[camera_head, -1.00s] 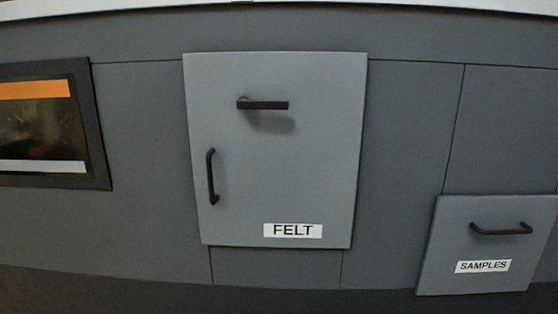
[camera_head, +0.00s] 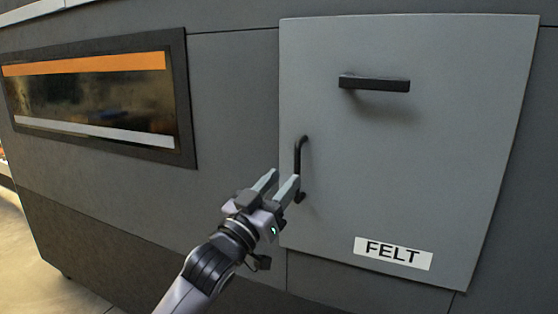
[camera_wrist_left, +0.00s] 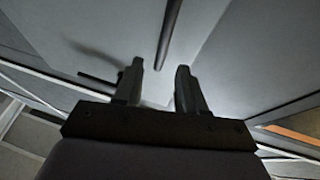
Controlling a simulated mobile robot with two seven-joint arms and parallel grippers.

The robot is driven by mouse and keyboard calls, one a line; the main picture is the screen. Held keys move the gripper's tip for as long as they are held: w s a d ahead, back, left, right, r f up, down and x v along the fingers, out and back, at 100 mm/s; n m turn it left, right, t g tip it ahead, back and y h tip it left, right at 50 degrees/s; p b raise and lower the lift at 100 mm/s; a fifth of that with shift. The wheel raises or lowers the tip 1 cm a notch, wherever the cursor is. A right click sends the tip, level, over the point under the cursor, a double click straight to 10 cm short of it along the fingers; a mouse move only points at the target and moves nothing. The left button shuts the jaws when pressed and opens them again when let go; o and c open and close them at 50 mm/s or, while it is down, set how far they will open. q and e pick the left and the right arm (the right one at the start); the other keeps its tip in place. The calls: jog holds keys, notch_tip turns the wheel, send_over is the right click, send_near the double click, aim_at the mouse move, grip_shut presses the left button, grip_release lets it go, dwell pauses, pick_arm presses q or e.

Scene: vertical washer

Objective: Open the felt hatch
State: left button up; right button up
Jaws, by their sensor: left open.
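The felt hatch (camera_head: 420,170) is a light grey, closed-looking panel with a "FELT" label (camera_head: 393,253) at its lower part. A black vertical pull handle (camera_head: 301,160) sits near its left edge, and a black horizontal latch bar (camera_head: 374,83) sits higher up. My left gripper (camera_head: 283,177) is open and empty at the lower part of the pull handle, with one finger overlapping it in the head view. In the left wrist view the pull handle (camera_wrist_left: 170,32) lies just beyond the gap between the open fingers (camera_wrist_left: 172,66). Contact cannot be told. My right gripper is out of view.
A dark-framed window (camera_head: 100,95) with an orange strip is set in the grey machine front (camera_head: 235,85), left of the hatch. Open floor (camera_head: 30,250) shows at the lower left.

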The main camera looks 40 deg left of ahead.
aim_at(296, 161)
pick_arm(q)
jog(key=shift+w+a+r, duration=0.15)
jog(key=shift+w+r, duration=0.15)
jog(key=shift+r, duration=0.25)
jog(key=shift+p+x, duration=0.75)
jog(key=shift+x, duration=2.35)
jog(key=shift+f, duration=0.1)
grip_shut()
